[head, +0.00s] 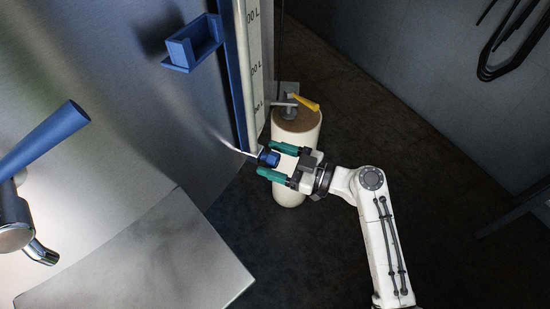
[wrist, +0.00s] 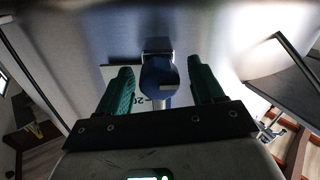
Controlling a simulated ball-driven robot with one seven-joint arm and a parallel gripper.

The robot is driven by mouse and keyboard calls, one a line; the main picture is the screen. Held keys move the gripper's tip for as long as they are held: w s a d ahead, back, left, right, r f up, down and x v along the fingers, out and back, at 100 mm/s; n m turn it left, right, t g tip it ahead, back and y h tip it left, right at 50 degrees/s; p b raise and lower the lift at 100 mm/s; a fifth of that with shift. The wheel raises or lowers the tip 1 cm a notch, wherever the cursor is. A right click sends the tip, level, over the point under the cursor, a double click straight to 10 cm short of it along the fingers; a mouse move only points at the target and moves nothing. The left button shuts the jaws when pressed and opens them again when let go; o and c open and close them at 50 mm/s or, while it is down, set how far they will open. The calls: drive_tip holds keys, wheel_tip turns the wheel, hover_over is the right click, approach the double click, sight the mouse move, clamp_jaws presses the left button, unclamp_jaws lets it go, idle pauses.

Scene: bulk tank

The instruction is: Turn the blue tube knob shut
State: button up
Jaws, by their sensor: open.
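The blue tube knob (head: 268,158) is at the foot of the gauge tube (head: 252,75) on the tank's side in the head view. My gripper (head: 266,159) has its green fingers on either side of the knob, one beyond and one nearer. In the wrist view the round blue knob (wrist: 159,78) sits between the open fingers of my gripper (wrist: 161,85). A gap shows between each finger and the knob there. The fingers are apart and not closed on it.
A blue lever handle (head: 45,138) on a metal valve is at the left. A blue bracket (head: 193,43) juts from the tank wall. A cream cylinder (head: 296,125) with a yellow-handled valve (head: 305,102) stands behind my gripper. Black hose (head: 515,40) hangs on the right wall.

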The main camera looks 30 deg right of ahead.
drive_tip(key=shift+c, duration=0.3)
drive_tip(key=c, duration=1)
drive_tip(key=m, duration=0.4)
drive_tip(key=m+p, duration=0.1)
drive_tip(key=m, duration=0.4)
drive_tip(key=shift+d, duration=0.1)
drive_tip(key=m+p, duration=0.2)
drive_tip(key=m, duration=0.2)
drive_tip(key=shift+m, duration=0.4)
drive_tip(key=shift+w+f+m+t+p, duration=0.1)
drive_tip(key=shift+m+t+p, duration=0.2)
drive_tip(key=shift+m+p, duration=1.55)
drive_tip(key=shift+m+b, duration=0.5)
drive_tip(key=shift+m, duration=0.05)
